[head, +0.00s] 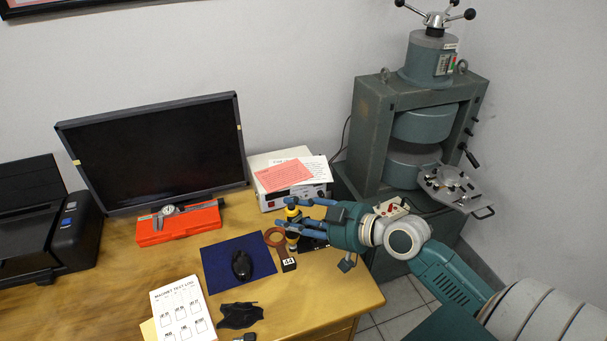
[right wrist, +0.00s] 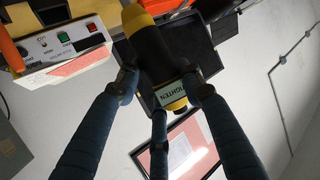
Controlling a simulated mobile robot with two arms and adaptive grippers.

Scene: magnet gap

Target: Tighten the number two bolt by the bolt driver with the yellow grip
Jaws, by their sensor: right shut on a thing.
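My right gripper (head: 297,217) is over the right part of the desk, shut on the bolt driver (head: 292,237), a dark tool with yellow parts. In the right wrist view the driver (right wrist: 152,50) sits between the blue fingers, with a yellow band, a black body and a green label reading TIGHTEN. Its working tip cannot be made out. The grey-green magnet machine (head: 372,135) stands right of the desk. A tilted metal plate (head: 455,186) with small fittings sticks out at its front; I cannot read any bolt number. My left gripper is out of view.
On the desk (head: 100,300) are a monitor (head: 155,150), a white instrument box (head: 268,196), an orange case (head: 178,225), a blue mat (head: 222,262) with a black mouse (head: 241,265), a test log (head: 183,312) and a small block marked 44 (head: 288,264).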

